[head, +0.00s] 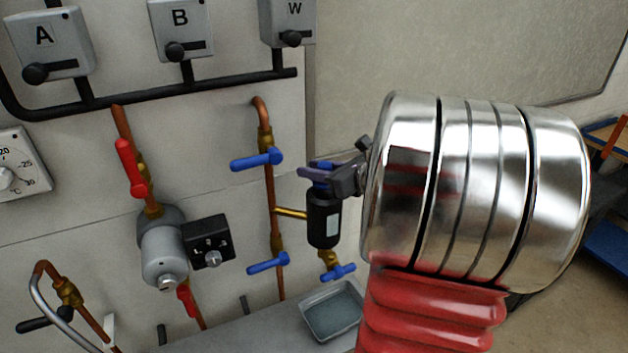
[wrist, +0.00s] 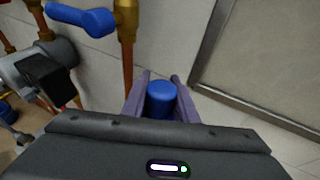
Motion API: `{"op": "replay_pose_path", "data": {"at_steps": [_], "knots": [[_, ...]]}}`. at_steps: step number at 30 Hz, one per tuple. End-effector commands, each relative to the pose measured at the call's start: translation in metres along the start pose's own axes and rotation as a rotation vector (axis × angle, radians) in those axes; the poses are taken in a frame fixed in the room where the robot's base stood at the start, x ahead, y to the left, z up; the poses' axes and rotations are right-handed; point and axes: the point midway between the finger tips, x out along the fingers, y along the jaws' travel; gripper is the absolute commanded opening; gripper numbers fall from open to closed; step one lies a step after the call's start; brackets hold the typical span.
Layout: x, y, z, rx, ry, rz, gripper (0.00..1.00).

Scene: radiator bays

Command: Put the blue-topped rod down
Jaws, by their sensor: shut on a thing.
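The blue-topped rod shows in the wrist view as a round blue top (wrist: 161,97) between the two purple fingers of my gripper (wrist: 160,88). In the head view my gripper (head: 319,170) is shut on it, near the middle, with a little blue (head: 321,177) showing between the fingers. The blue top sits right above a black cylinder with a white label (head: 324,220). I cannot tell whether the rod is inside this cylinder or in front of it. The rod's lower part is hidden.
A copper pipe with blue lever valves (head: 257,159) stands just left. A blue-handled drain valve (head: 338,272) hangs under the black cylinder. A grey tray (head: 309,322) lies below on the ledge (head: 265,325). A pump (head: 162,250) with a black box is further left.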

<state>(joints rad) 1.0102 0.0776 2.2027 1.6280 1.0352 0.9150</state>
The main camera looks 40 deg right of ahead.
Motion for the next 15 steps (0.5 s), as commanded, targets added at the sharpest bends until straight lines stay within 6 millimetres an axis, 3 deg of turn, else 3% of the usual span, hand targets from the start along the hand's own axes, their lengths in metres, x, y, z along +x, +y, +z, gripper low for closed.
{"op": "replay_pose_path", "data": {"at_steps": [6,15], "knots": [[0.008,0.0,-0.027,0.003,0.001,0.001,0.0],[0.009,0.0,-0.03,0.001,-0.001,-0.001,0.0]]}}
